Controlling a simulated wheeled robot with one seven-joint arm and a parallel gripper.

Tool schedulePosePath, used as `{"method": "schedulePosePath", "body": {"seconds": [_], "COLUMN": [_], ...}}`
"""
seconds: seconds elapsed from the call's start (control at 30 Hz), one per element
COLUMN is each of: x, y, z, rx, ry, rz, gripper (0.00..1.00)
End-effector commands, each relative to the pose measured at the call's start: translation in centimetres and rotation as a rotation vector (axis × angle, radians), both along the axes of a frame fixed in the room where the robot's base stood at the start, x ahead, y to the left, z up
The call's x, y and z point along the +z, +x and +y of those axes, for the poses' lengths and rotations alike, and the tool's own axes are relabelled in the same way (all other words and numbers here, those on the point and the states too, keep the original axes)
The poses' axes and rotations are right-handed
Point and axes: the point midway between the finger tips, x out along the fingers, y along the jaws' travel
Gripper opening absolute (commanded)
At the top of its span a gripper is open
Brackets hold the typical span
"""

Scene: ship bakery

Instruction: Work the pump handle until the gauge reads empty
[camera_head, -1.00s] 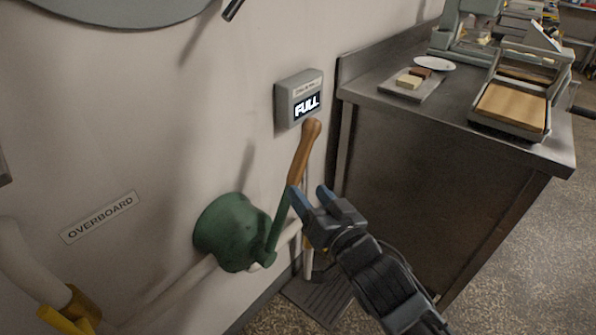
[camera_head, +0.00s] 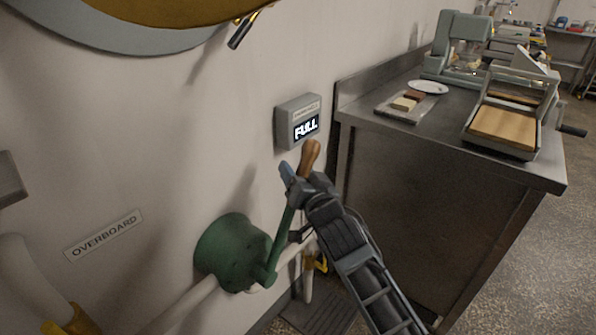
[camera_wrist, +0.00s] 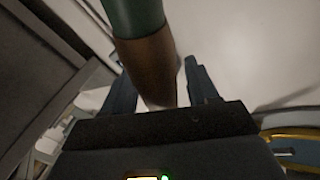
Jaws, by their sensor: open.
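The green pump (camera_head: 232,252) is fixed low on the wall. Its handle, a green lever with a wooden grip (camera_head: 309,156), stands up and leans slightly right. The gauge (camera_head: 299,122) on the wall above shows a lit word that looks like FULL. My gripper (camera_head: 299,174) is at the handle's upper part, with a finger on each side of the wooden grip. In the wrist view, the wooden grip (camera_wrist: 150,68) lies between the two open fingers. My gripper hides part of the grip in the head view.
A steel counter (camera_head: 430,165) stands to the right, with a tray of blocks, a plate and bakery machines on it. An OVERBOARD label (camera_head: 104,235) is on the wall at left. White pipes run along the wall below the pump.

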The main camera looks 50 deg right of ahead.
Motion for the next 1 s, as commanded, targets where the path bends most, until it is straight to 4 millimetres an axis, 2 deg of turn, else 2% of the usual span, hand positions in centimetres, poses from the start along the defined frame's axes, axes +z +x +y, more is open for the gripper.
{"method": "schedulePosePath", "body": {"seconds": [0.3, 0.9, 1.0], "x": [-0.06, -0.06, -0.07], "y": [0.23, 0.2, 0.19], "z": [-0.1, -0.12, -0.13], "rx": [0.0, 0.0, 0.0], "ry": [0.0, 0.001, 0.001], "rz": [0.001, 0.001, 0.001], "gripper": [0.58, 0.0, 0.0]}}
